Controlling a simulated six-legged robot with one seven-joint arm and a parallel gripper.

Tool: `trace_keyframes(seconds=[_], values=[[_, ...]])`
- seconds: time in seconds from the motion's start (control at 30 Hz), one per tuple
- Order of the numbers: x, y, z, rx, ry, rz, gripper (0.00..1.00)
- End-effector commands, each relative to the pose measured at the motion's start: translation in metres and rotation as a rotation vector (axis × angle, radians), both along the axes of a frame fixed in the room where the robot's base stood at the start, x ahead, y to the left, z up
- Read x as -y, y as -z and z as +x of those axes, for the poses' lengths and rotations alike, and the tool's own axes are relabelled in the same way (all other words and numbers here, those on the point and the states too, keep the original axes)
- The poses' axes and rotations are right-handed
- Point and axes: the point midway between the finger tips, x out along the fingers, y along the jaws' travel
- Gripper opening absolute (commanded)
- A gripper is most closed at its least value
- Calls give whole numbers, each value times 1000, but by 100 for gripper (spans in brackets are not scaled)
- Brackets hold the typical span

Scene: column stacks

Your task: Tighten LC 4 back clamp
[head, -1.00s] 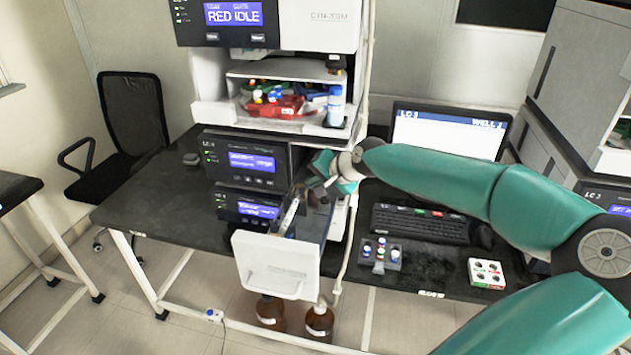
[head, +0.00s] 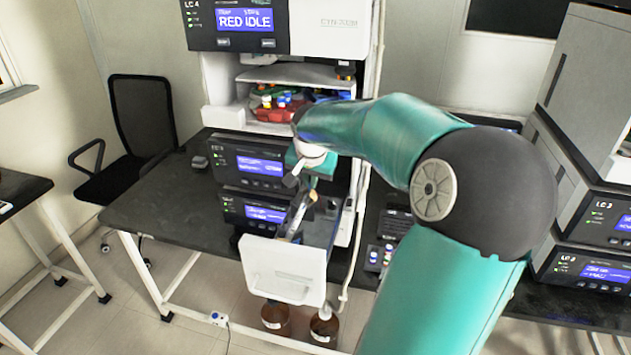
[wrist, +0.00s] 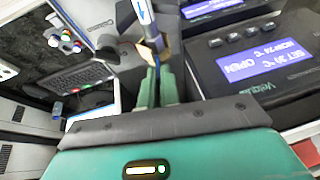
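The LC 4 stack stands in the middle of the head view, with LC 4 (head: 192,5) marked on its top unit. Its drawer (head: 285,272) is pulled out at the bottom. A pale, slim column (head: 297,220) lies lengthwise inside. In the wrist view the white and blue column (wrist: 146,22) ends in a tan fitting (wrist: 150,50) just ahead of my fingers. My gripper (wrist: 156,85) points down at the back part of the drawer, its green fingers close together with a thin dark-blue strip between them. I cannot tell whether they hold it. The back clamp is not clearly seen.
A keyboard (wrist: 75,77) and vial rack (wrist: 62,35) lie on the bench. Brown bottles (head: 323,327) stand below the drawer. My arm covers much of the right bench.

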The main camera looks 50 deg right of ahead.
Motion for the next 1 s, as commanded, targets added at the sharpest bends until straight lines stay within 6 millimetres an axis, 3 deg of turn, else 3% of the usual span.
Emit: trace_keyframes(seconds=[1.0], values=[[-18, 13, 43, -758, -2, -326, 0]])
